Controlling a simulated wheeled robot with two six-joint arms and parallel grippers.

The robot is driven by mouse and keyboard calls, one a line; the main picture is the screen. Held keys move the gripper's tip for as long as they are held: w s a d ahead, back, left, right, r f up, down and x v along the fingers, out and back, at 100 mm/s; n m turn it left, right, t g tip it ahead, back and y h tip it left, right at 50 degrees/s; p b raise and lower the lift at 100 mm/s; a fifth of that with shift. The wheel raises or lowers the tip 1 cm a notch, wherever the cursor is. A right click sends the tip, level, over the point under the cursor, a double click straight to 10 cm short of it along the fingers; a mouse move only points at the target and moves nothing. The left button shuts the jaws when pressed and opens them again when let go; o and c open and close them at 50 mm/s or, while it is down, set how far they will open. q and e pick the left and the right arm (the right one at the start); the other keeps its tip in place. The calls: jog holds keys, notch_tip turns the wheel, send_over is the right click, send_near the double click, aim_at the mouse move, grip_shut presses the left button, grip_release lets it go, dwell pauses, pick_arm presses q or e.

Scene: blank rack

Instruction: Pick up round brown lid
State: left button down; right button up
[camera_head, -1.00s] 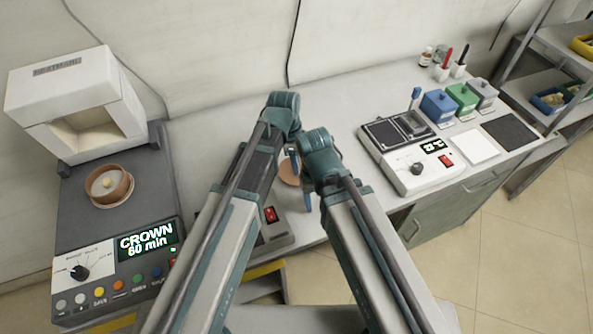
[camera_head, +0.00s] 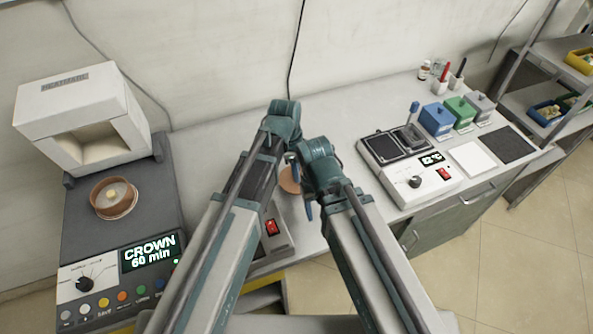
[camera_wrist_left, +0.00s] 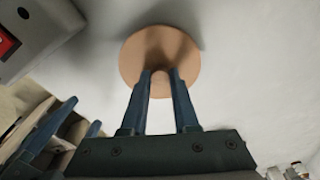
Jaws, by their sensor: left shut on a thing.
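The round brown lid (camera_wrist_left: 152,48) is a flat tan disc with a small knob, at the top middle of the left wrist view. My left gripper (camera_wrist_left: 161,76) is shut on the knob. In the head view only part of the lid (camera_head: 288,181) shows between my arms, and the left gripper (camera_head: 293,163) is mostly hidden. I cannot tell whether the lid touches the bench. My right gripper (camera_head: 309,210) is close by, mostly hidden by its own arm. In the left wrist view its blue fingers (camera_wrist_left: 70,130) stand apart, with nothing seen between them.
A dark furnace base (camera_head: 75,205) with a white hood (camera_head: 75,105) and a brown round dish (camera_head: 115,197) stands left. A device with a red switch (camera_head: 272,227) is beside the lid. A white scale (camera_head: 415,180) and coloured boxes stand right. The bench behind my arms is clear.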

pick_arm(q)
notch_tip(320, 180, up, 8)
jog(key=p, duration=0.7)
jog(key=shift+f, duration=0.1)
